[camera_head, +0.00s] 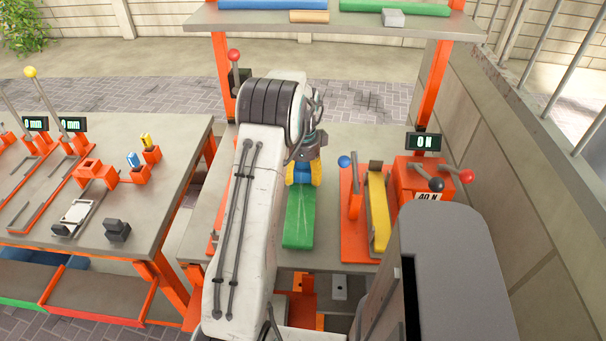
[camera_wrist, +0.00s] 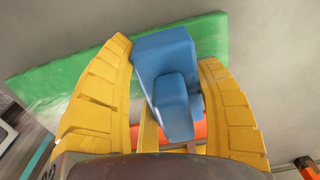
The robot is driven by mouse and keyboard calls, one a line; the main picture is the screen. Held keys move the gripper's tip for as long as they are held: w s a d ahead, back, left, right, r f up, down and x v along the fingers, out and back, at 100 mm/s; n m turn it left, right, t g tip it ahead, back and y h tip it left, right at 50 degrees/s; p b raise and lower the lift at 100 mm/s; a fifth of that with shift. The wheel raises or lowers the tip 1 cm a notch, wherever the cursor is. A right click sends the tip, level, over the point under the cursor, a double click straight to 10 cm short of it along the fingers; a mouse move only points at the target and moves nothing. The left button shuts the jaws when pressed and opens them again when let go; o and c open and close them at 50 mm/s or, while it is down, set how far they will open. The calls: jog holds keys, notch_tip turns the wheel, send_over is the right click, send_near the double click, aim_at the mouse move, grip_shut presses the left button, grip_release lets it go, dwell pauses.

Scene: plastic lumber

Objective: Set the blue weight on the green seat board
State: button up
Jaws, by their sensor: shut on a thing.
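The blue weight (camera_head: 302,176) is between the yellow fingers of my gripper (camera_head: 304,182). In the wrist view the blue weight (camera_wrist: 166,62) shows a large block with a smaller block toward me, and my gripper (camera_wrist: 164,55) is shut on it, one finger on each side. The green seat board (camera_head: 298,222) lies on the workbench, its far end under the gripper. In the wrist view the green board (camera_wrist: 70,82) runs behind the weight. I cannot tell whether the weight touches the board.
Right of the board stand an orange fixture with a yellow board (camera_head: 378,212) and an orange force tester (camera_head: 418,180) reading 0 N. A red-knobbed lever (camera_head: 234,56) rises behind my arm. Another bench (camera_head: 180,195) with gauges is at left; a shelf (camera_head: 340,22) spans the back.

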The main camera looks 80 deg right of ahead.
jog(key=shift+d+f+b, duration=0.1)
jog(key=shift+f+b, duration=0.2)
jog(key=o, duration=1.5)
jog(key=shift+f, duration=0.2)
jog(key=shift+r, duration=0.15)
jog(key=shift+r+p, duration=2.6)
jog(key=shift+r, duration=0.9)
